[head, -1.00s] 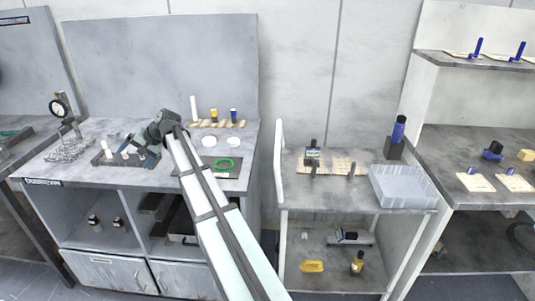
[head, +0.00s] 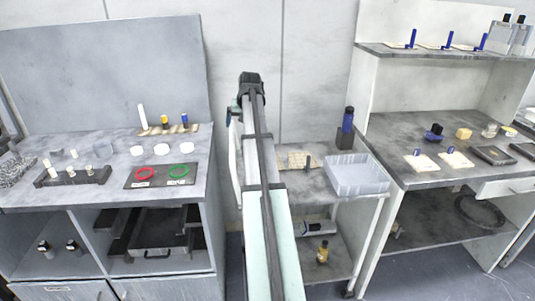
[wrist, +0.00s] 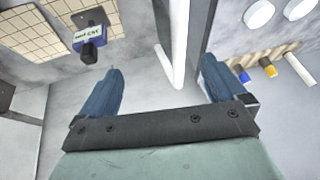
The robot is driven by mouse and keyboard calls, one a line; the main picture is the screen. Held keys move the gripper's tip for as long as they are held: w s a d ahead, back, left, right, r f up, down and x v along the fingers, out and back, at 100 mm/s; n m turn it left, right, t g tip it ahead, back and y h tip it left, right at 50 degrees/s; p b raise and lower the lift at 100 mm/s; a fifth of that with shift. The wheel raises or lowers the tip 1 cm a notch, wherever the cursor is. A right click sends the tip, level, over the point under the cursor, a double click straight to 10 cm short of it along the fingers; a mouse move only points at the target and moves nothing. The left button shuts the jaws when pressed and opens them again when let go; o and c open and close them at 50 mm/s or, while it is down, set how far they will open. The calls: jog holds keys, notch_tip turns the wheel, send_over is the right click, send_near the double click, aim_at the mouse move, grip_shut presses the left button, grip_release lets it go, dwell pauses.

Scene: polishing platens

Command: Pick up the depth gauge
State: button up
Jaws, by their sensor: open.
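My gripper (wrist: 163,84) is open and empty in the wrist view, its two blue fingers wide apart. In the head view, my arm reaches up over the left end of the grey cart and hides much of what is there. A small dark blue and black device with a white label (wrist: 89,36) stands on a tiled mat (wrist: 58,35) at the upper left of the wrist view, beyond and left of the fingers. The label is too small to read, so I cannot tell whether this is the depth gauge. In the head view it is hidden behind my arm.
The cart's white rail (wrist: 172,45) rises between my fingers in the wrist view. A clear grey bin (head: 356,175) and a blue bottle in a dark holder (head: 347,124) stand on the cart's right. The left bench holds a mat with red and green rings (head: 160,176).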

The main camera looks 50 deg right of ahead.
jog(key=s+d+g+h, duration=0.1)
jog(key=s+d, duration=0.7)
jog(key=shift+g, duration=0.3)
jog(key=shift+a+x, duration=0.15)
jog(key=shift+x, duration=3.45)
jog(key=shift+a+x, duration=0.15)
jog(key=shift+x, duration=3.4)
jog(key=shift+c, duration=0.3)
